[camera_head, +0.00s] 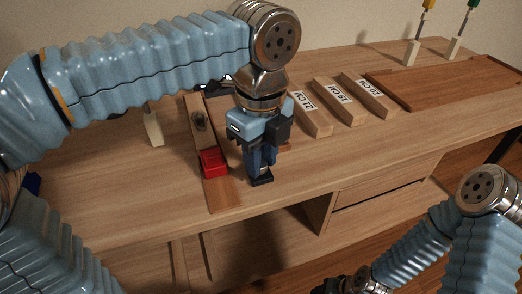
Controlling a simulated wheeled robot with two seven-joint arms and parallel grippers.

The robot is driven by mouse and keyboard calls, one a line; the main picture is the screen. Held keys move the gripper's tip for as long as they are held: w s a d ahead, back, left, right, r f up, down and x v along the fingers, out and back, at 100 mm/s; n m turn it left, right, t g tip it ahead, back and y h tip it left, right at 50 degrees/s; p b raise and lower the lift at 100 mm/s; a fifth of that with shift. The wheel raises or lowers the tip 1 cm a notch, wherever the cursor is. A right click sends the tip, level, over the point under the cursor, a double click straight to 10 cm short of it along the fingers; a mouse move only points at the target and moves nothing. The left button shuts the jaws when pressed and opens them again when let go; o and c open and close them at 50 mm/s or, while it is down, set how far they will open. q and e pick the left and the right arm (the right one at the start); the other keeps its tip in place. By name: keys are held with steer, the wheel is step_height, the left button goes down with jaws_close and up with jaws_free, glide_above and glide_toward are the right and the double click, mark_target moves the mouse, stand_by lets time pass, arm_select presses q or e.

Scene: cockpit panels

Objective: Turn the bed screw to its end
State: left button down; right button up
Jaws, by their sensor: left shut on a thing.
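My left gripper (261,179) points down over the table, just right of a long wooden board (224,194). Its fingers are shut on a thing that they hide. A red block (213,162) sits on the board, left of the fingers and close to them.
Wooden blocks marked 21 CM (311,115), 19 CM (339,102) and 20 CM (369,96) lie right of my left gripper. A wooden tray (440,83) and two upright tools in small blocks are at the back right. The table front is clear.

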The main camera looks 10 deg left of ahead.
arm_select(q)
steer(key=shift+m, duration=0.5)
steer(key=c, duration=0.9)
jaws_free()
steer(key=shift+o, duration=0.2)
step_height(320, 180, up, 14)
steer(key=shift+f, duration=0.1)
